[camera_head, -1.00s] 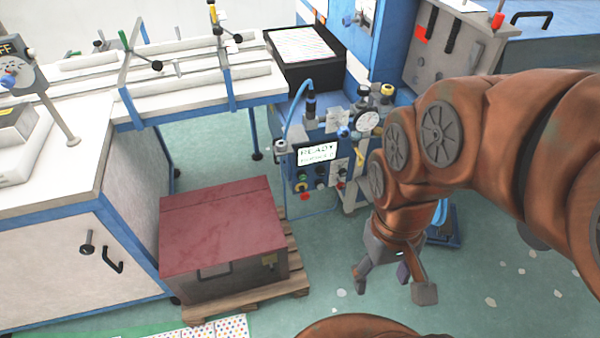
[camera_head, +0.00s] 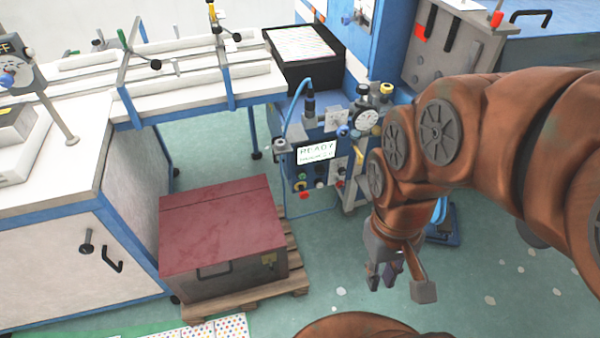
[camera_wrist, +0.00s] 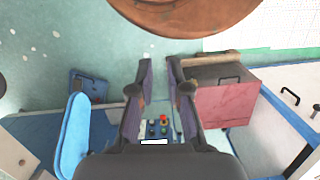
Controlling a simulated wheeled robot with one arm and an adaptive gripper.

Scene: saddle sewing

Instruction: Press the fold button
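The control panel (camera_head: 311,180) stands on the blue machine at centre, with a lit display (camera_head: 317,152) whose top line reads READY. Several small buttons and knobs sit below the display, including a red one (camera_head: 304,195). Their labels are too small to read, so I cannot tell which is the fold button. My gripper (camera_head: 381,281) hangs in front and to the right of the panel, apart from it. Its fingers are partly closed, empty, with a narrow gap between them. In the wrist view, the panel's red button (camera_wrist: 164,119) shows between the fingers.
A red-topped box (camera_head: 222,225) stands on a wooden pallet (camera_head: 255,297) left of my gripper. A round gauge (camera_head: 367,120) and fittings rise above the panel. A white workbench (camera_head: 70,190) is at left. Green floor lies open beneath my gripper.

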